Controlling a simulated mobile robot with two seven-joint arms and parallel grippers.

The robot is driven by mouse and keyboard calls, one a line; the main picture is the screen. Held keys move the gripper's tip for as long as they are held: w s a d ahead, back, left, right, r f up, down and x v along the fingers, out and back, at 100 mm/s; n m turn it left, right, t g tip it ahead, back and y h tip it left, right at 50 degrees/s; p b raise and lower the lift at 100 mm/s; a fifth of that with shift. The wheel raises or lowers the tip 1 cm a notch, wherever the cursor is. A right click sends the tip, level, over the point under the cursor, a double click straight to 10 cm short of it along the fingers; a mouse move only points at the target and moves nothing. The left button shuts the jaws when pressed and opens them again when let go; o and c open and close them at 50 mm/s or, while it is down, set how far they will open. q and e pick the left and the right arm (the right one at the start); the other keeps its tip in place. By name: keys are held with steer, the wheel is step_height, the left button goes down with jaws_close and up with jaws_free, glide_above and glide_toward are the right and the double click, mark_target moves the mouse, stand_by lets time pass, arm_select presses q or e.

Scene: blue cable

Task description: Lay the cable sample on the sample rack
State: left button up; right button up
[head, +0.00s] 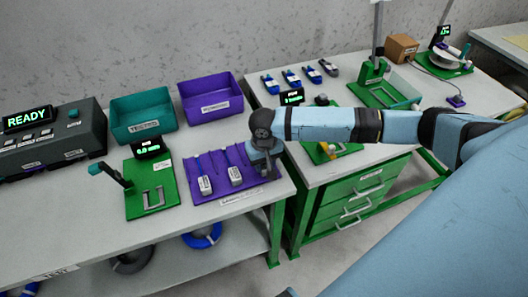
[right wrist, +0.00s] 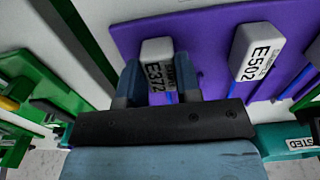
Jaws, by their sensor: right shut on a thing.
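The purple sample rack (head: 212,206) lies on the left bench. Two cable samples with white tags, a left one (head: 205,186) and a middle one (head: 235,175), lie on it. My right gripper (head: 264,172) is over the rack's right end. In the right wrist view its fingers (right wrist: 158,82) are shut on the white tag marked E372 (right wrist: 156,50) of a cable sample, at the purple rack (right wrist: 205,38). The tag marked E502 (right wrist: 257,50) lies beside it, apart. Whether the held sample touches the rack is hard to tell. My left gripper is not in view.
Behind the rack stand a teal bin (head: 142,118) and a purple bin (head: 211,102). A green test stand (head: 150,190) is left of the rack. The right bench (head: 345,160), with green drawers (head: 350,190), holds several cable samples and fixtures. My right arm crosses above it.

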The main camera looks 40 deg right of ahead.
steer(key=shift+f, duration=0.1)
steer(key=o, duration=1.1)
